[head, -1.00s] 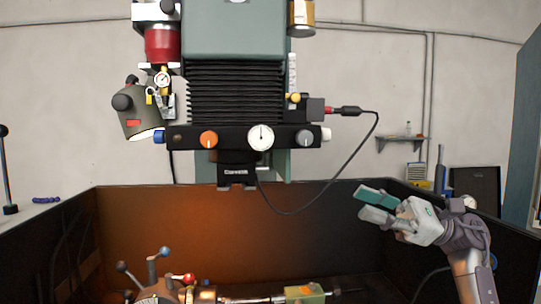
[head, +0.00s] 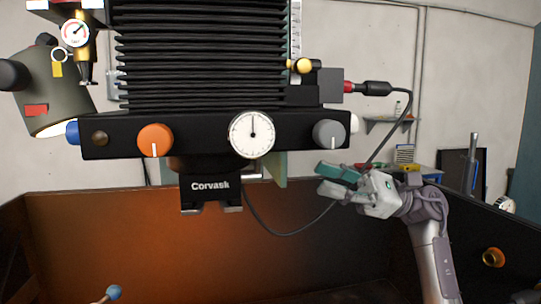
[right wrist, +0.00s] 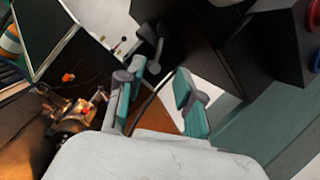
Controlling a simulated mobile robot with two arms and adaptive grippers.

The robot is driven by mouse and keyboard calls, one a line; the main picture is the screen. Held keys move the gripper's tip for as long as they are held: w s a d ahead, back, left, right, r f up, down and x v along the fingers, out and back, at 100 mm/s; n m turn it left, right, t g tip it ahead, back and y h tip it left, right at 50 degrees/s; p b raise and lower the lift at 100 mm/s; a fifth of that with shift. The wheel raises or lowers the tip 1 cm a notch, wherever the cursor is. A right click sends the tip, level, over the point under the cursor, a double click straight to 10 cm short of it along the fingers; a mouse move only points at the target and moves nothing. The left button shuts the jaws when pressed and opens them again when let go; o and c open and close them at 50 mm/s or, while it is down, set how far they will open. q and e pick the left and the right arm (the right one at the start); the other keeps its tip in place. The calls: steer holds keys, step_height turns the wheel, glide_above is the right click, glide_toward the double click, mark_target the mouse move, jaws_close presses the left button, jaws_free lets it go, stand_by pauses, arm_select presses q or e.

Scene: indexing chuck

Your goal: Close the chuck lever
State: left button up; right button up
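The chuck (right wrist: 70,122) shows at the left of the right wrist view, a metal body with handles and a red ball knob (right wrist: 101,95). In the head view only a blue ball knob (head: 114,292) on a handle shows at the bottom edge; the chuck's body is out of that frame. I cannot tell which handle is the chuck lever or how it is set. My right gripper (head: 322,180) is raised right of the machine head, apart from the chuck. Its teal-padded fingers are spread and empty in the right wrist view (right wrist: 158,82). My left gripper is not in view.
The machine head with its black control bar (head: 290,135), dial and knobs hangs in front, just left of my right gripper. A black cable (head: 290,233) loops close to the gripper. The enclosure's back wall (head: 150,240) stands behind; the space before it looks open.

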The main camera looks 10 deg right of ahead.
steer(key=p+x, duration=0.3)
steer(key=x, duration=0.8)
steer(key=shift+p, duration=0.3)
steer(key=shift+w+f, duration=0.1)
steer(key=shift+f, duration=0.05)
jaws_close()
